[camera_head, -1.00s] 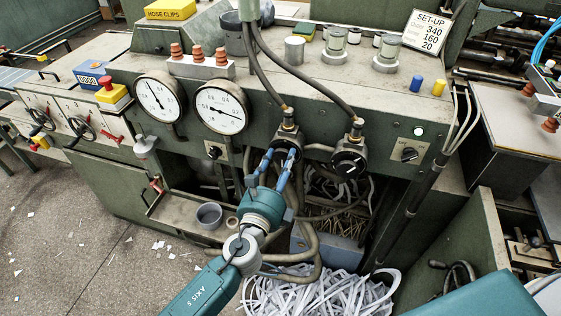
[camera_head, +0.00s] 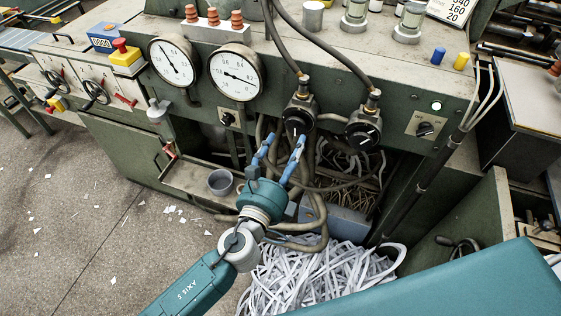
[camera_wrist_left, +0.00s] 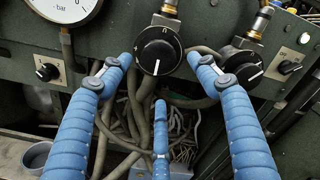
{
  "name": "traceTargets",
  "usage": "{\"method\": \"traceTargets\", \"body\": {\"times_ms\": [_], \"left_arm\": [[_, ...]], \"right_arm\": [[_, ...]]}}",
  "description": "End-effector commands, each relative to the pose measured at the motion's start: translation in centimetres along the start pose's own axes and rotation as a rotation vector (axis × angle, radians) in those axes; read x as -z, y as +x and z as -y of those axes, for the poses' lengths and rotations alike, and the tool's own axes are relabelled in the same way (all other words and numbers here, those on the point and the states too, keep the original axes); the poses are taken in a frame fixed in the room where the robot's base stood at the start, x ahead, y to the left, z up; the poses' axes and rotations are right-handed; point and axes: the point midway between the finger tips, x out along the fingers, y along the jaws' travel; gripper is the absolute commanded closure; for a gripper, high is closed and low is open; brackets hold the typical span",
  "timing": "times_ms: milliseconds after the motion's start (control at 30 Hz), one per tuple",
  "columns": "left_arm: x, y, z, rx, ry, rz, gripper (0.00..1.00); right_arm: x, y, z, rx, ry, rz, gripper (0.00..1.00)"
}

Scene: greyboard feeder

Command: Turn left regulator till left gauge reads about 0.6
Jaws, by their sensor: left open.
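The left regulator (camera_head: 299,122) is a round black knob under a brass hose fitting. It also shows in the left wrist view (camera_wrist_left: 158,50), with a white mark pointing down. My left gripper (camera_head: 284,144) is open and empty, its blue fingers spread just below and in front of this knob. In the left wrist view the fingers (camera_wrist_left: 160,65) stand on both sides of the knob, apart from it, with a third finger below. The left gauge (camera_head: 172,62) has its needle pointing up and left; its exact value is too small to read. My right gripper is not in view.
The right gauge (camera_head: 235,72) sits beside the left one. The right regulator (camera_head: 364,131) is close to the right of the left one. Hoses (camera_head: 315,190) hang below the knobs. A small switch (camera_head: 425,129) and a lit white lamp (camera_head: 436,106) are farther right. Paper strips (camera_head: 320,280) lie below.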

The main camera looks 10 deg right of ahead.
Motion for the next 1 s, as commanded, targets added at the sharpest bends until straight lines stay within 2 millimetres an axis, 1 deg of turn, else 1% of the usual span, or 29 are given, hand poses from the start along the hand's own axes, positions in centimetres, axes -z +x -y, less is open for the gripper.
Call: {"method": "traceTargets", "body": {"times_ms": [33, 100, 200, 300, 467, 900, 967, 1000], "left_arm": [[0.1, -1.2, -0.1, -0.002, -0.001, -0.002, 0.39], [0.1, -2.5, -0.1, -0.001, -0.001, -0.001, 0.39], [0.1, -4.0, -0.1, -0.002, -0.001, -0.001, 0.39], [0.1, -4.9, -0.1, -0.002, 0.000, -0.001, 0.39], [0.0, -5.4, 0.1, 0.000, 0.001, 0.000, 0.39], [0.1, -5.4, 0.0, 0.000, 0.000, 0.000, 0.39], [0.2, -5.4, -0.3, -0.006, -0.006, -0.002, 0.39], [0.4, -5.3, -0.9, -0.017, -0.017, -0.006, 0.39]], "right_arm": [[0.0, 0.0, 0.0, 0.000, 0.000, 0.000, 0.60], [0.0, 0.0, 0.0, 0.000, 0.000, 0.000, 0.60], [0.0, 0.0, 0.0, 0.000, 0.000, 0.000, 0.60], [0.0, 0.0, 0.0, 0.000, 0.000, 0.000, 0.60], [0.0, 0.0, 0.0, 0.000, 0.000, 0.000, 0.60], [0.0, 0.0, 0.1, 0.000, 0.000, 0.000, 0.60], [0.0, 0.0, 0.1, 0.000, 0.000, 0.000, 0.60], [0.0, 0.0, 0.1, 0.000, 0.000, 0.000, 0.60]]}}
